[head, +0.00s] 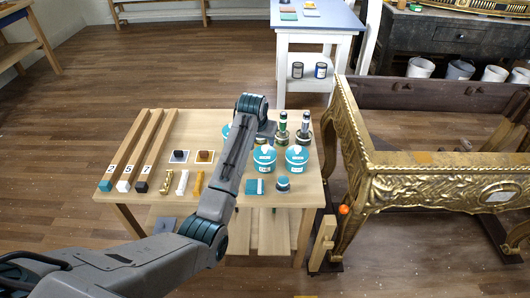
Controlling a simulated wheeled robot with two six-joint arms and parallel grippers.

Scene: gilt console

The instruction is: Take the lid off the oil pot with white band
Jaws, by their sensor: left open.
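Two small dark upright pots with tall tops stand near the back right of the wooden table. The left one (282,126) shows a green band, and the right one (304,124) shows a pale, whitish band near its upper part. Both tops are on. They are too small to make out a lid seam. My left arm reaches over the table from the lower left. My left gripper (267,130) is open, pointing down just left of the green-banded pot; its fingertips are hard to make out. My right gripper is out of view.
Teal-and-white tubs (297,157) stand in front of the pots. Numbered wooden bars (138,150) and small gilt samples (199,181) lie on the left. A gilt console (440,170) stands close on the right. Dark cans (321,70) sit on the white stand's shelf behind.

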